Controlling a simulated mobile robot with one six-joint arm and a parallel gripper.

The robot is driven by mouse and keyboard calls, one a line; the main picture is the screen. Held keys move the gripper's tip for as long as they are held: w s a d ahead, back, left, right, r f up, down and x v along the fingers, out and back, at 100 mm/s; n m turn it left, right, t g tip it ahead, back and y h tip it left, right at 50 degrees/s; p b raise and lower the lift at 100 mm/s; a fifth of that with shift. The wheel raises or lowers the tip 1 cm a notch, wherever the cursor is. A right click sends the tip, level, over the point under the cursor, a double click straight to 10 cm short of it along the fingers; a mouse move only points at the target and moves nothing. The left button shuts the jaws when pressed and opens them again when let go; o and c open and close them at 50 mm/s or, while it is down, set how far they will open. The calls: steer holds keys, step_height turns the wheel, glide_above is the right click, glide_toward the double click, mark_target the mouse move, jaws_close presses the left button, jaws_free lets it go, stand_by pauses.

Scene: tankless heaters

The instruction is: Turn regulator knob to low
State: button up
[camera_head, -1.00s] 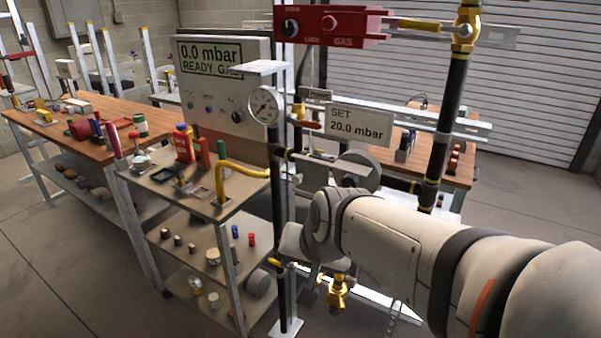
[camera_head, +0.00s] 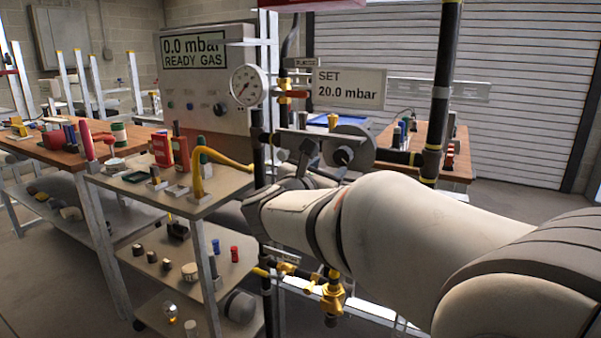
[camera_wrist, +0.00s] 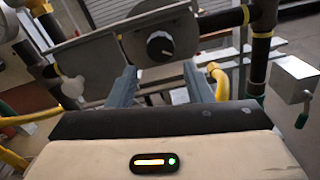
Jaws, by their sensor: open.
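The regulator (camera_wrist: 183,35) is a round grey housing on black pipework with yellow bands. Its black knob (camera_wrist: 160,46), with a white pointer mark, is on the near face in the wrist view. My gripper (camera_wrist: 159,78) is open, with its two blue-grey fingers apart, below and short of the knob and with nothing between them. In the head view the regulator (camera_head: 353,138) shows behind my wrist, which partly covers it. Any low or high lettering by the knob is too small to read.
A pressure gauge (camera_head: 247,86) and a sign reading "SET 20.0 mbar" (camera_head: 349,88) stand above the regulator. A panel (camera_head: 205,75) reads "0.0 mbar READY GAS". A yellow bent pipe (camera_head: 198,172) and a cluttered cart (camera_head: 140,193) are to the left. Brass fittings (camera_head: 332,295) hang below.

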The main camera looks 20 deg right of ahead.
mark_target(341, 157)
steer(key=x, duration=0.7)
steer(key=shift+w+d, duration=0.25)
steer(key=shift+c, duration=0.4)
steer(key=c, duration=0.6)
